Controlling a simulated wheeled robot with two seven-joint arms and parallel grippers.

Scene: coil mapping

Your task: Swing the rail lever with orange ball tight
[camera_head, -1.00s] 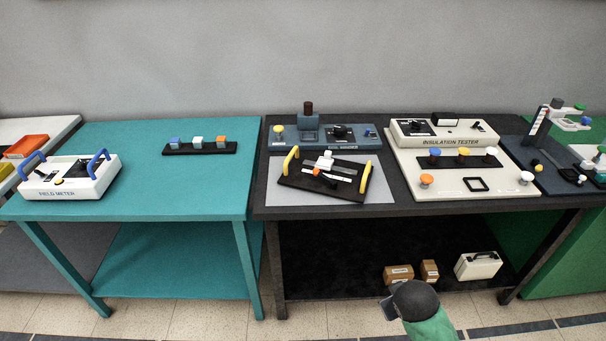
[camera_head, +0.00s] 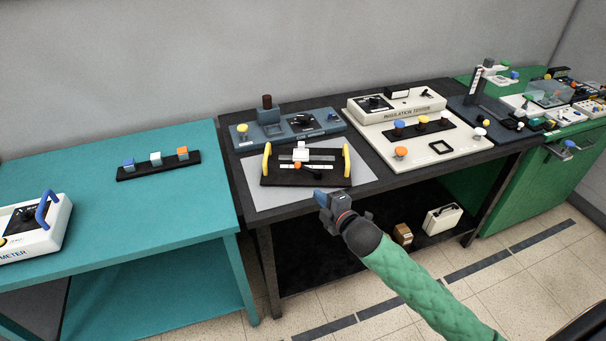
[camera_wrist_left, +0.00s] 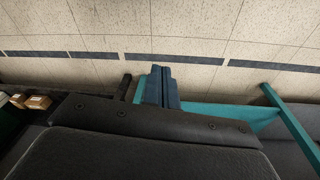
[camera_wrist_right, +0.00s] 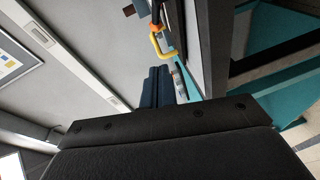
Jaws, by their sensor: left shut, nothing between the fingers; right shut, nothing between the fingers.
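The black rail board (camera_head: 270,180) with two yellow handles lies on a grey mat on the dark table. On it are a white block (camera_head: 301,152) and a black lever with an orange ball (camera_head: 297,165). My right gripper (camera_head: 321,197) is shut and empty, in front of the board's near right side and apart from it. The right wrist view shows my shut fingers (camera_wrist_right: 158,78), with a yellow handle (camera_wrist_right: 156,45) beyond them. My left gripper (camera_wrist_left: 160,80) is shut and empty in its wrist view, above the floor; it is outside the head view.
A blue-grey coil winder (camera_head: 285,127) stands behind the board. The cream insulation tester (camera_head: 400,108) stands to its right. A teal table (camera_head: 90,215) with a strip of coloured cubes (camera_head: 158,164) is at left. Boxes sit on the shelf below.

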